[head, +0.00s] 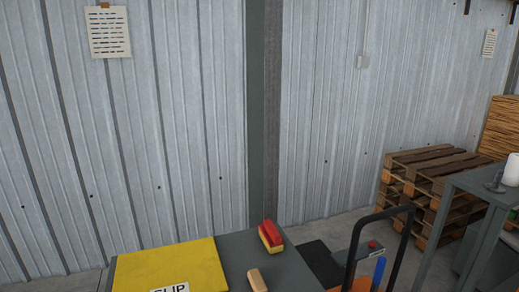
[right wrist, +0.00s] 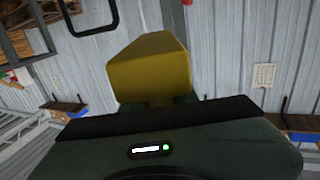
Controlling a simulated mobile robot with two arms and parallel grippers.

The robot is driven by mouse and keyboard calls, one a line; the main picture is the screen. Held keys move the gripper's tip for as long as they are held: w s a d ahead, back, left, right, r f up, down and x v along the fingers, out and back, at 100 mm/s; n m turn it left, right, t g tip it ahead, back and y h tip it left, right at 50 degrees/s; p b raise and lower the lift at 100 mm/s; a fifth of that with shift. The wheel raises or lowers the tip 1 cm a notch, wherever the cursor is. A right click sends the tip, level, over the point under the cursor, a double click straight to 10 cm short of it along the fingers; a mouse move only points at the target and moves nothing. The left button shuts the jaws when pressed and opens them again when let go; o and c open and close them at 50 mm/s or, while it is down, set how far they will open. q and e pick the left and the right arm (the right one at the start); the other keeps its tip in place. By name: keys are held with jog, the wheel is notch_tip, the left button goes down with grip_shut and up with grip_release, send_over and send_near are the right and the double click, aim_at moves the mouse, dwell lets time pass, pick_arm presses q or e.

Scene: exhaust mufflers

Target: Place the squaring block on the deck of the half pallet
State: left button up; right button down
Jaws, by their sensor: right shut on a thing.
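In the right wrist view, my right gripper (right wrist: 157,99) is shut on a yellow block (right wrist: 150,70), which I take to be the squaring block. The block fills the upper middle of that view, beyond the dark green gripper body, and its far side is hidden. It touches nothing else that I can see. Stacked wooden pallets (head: 428,185) stand on the floor against the wall at the right of the head view. I cannot tell whether one of them is the half pallet. Neither gripper shows in the head view, and my left gripper is in no view.
A grey surface (head: 238,266) at the bottom middle holds a yellow lettered sheet (head: 170,265), a red and yellow brush-like object (head: 270,236) and a small tan block (head: 257,280). A black handle frame (head: 352,255) rises beside it. A grey table (head: 483,187) stands at the right.

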jog(key=shift+w, duration=0.1)
dwell(0.3)
jog(key=w+r+n+y, duration=0.2)
jog(key=w+y, duration=0.1)
jog(key=w, duration=0.7)
jog(key=w+a+r+n+g+y, duration=0.1)
jog(key=w+r+n+y, duration=0.1)
jog(key=w, duration=0.8)
jog(key=shift+a+r+y, duration=0.15)
jog(key=shift+r+y, duration=0.45)
jog(key=shift+r, duration=0.15)
notch_tip(320, 180, down, 16)
jog(key=shift+f+b, duration=0.2)
jog(key=shift+b, duration=0.8)
notch_tip(320, 180, down, 3)
jog(key=shift+f, duration=0.15)
